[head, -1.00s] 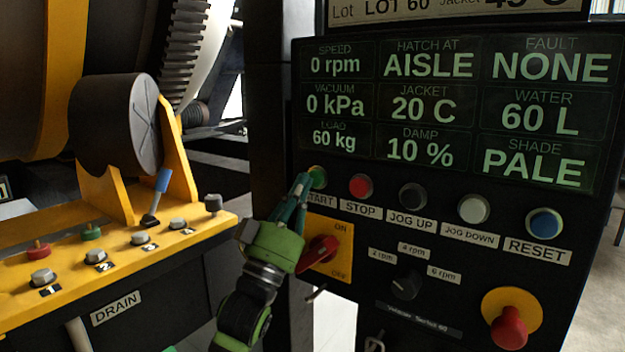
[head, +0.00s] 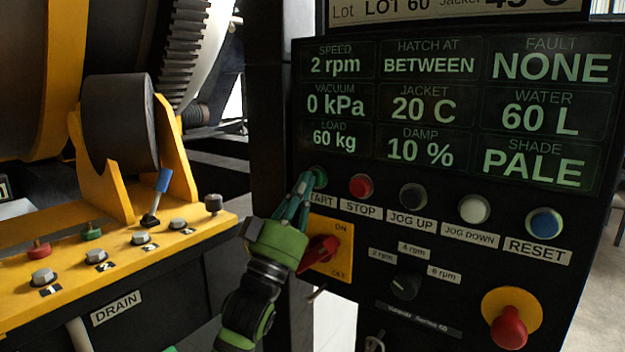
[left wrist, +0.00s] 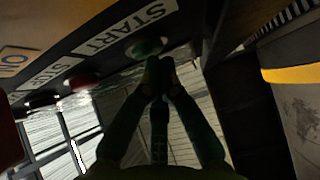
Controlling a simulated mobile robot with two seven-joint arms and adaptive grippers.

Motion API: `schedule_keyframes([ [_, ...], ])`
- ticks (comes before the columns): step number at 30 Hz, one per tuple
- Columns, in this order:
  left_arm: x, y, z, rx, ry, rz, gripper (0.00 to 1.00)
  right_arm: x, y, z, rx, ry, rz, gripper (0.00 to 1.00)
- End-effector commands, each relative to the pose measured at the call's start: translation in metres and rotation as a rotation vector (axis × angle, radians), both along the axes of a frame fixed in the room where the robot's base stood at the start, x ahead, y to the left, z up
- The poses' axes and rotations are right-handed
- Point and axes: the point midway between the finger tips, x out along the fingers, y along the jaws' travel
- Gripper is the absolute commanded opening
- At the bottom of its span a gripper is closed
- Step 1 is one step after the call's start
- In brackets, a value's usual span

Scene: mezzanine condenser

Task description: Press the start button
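The green start button (head: 319,177) is at the left end of the button row on the black control panel, above the START label. My left gripper (head: 304,184) is at the button, its fingertips over its left side. In the left wrist view the fingers (left wrist: 159,64) are together, just below the green button (left wrist: 146,47), with nothing between them. Whether the tips touch the button is hard to tell. The display (head: 455,110) reads speed 2 rpm, hatch at BETWEEN, fault NONE. My right gripper is not in view.
The red stop button (head: 361,187) is just right of the start button. A red rotary switch (head: 318,252) on a yellow plate sits below my gripper. A red emergency knob (head: 509,327) is lower right. A yellow ledge (head: 110,262) with valves stands left.

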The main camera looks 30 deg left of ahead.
Motion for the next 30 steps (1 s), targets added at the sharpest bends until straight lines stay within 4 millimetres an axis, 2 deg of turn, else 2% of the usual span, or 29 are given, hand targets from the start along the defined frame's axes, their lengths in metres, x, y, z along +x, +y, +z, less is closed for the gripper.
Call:
schedule_keyframes([
  [7, -0.002, 0.000, -0.001, 0.000, 0.002, 0.000, 0.00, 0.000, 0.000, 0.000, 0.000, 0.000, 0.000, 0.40],
  [16, -0.016, 0.001, -0.001, 0.001, 0.001, 0.001, 0.00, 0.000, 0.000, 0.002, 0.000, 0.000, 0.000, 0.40],
  [25, -0.017, 0.001, -0.001, 0.000, 0.001, 0.000, 0.00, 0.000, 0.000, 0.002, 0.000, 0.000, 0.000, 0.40],
  [30, -0.030, 0.002, -0.001, 0.000, 0.002, 0.000, 0.00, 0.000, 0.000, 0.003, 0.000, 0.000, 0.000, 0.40],
])
